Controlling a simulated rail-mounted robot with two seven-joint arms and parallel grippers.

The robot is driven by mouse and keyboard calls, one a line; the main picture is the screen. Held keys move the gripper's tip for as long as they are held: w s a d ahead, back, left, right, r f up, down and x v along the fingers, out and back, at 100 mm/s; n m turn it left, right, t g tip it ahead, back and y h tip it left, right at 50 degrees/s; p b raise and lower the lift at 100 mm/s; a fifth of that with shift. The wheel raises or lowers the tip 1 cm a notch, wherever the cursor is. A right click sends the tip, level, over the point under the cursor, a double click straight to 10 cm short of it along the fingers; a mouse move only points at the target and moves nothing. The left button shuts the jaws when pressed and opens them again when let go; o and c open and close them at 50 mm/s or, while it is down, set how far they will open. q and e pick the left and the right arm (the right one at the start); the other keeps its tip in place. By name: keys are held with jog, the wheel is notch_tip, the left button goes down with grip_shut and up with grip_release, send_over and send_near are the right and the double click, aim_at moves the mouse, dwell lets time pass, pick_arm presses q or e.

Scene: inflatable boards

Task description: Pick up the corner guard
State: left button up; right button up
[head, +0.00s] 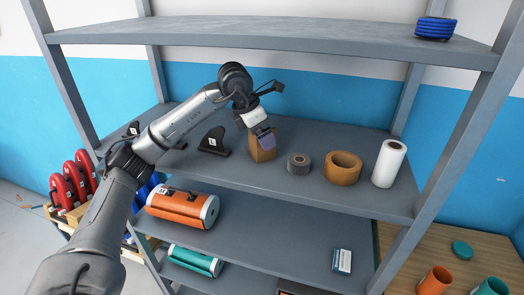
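A brown, upright, cardboard-like piece (258,153), which looks like the corner guard, stands on the middle shelf, left of a grey tape roll. My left gripper (265,134) reaches in from the left and points down at its upper part, covering some of it. A small purplish patch shows just below the gripper, on or in front of the brown piece. The fingers are small and partly lost against it, so I cannot tell whether they are open or touching it. My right gripper is not in view.
On the middle shelf (335,195) stand black fins (213,142) at left, and a grey tape roll (299,163), brown tape roll (342,168) and white roll (389,163) at right. The upper shelf (270,30) overhangs; posts flank it. An orange rolled bundle (182,206) lies below.

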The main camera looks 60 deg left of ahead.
pick_arm(q)
jog(key=shift+w+f, duration=0.15)
jog(key=shift+f, duration=0.1)
jog(key=shift+c, duration=0.2)
jog(key=c, duration=0.9)
jog(key=shift+c, duration=0.3)
jog(key=shift+r, duration=0.15)
